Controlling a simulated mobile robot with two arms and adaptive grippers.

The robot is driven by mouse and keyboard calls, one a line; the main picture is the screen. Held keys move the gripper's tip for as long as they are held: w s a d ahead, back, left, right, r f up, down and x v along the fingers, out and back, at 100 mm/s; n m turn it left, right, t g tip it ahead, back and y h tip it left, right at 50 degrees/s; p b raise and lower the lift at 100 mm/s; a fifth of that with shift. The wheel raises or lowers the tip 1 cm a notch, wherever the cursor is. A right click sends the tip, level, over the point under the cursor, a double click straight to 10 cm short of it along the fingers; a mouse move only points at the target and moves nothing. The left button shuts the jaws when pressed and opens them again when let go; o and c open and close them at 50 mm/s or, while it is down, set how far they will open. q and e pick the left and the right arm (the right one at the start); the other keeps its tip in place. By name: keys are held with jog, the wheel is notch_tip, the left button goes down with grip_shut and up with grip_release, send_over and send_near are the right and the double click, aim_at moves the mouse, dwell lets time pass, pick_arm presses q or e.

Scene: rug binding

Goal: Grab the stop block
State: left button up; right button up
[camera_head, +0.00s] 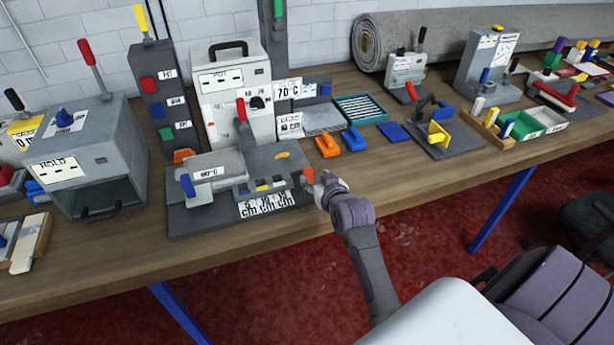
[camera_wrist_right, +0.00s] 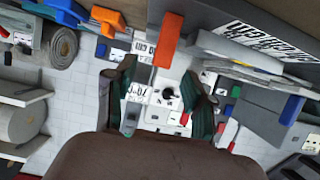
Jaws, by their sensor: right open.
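A small orange-red block, which looks like the stop block (camera_head: 308,175), stands upright at the right end of the grey measuring fixture (camera_head: 205,219). My right gripper (camera_head: 325,187) is just to the right of this block, at the table's front part. In the right wrist view the block (camera_wrist_right: 168,38) hangs in from the top, roughly in line with the gap between the spread fingers of my right gripper (camera_wrist_right: 158,82). The fingers are open with nothing held. I cannot tell whether a finger touches the block. My left gripper is not in view.
Orange (camera_head: 327,146) and blue (camera_head: 354,139) pieces lie behind the gripper. A yellow-plated fixture (camera_head: 438,134) stands farther right. The wooden table (camera_head: 385,170) is bare right of the gripper.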

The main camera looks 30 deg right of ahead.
aim_at(310, 173)
jog(key=p+x, duration=0.1)
jog(key=x, duration=0.4)
jog(key=shift+w+a+r, duration=0.1)
jog(key=shift+w+r, duration=0.05)
jog(key=shift+w, duration=0.05)
jog(key=shift+w+f, duration=0.25)
jog(key=shift+w, duration=0.15)
jog(key=shift+s, duration=0.1)
jog(key=shift+c, duration=1)
grip_shut()
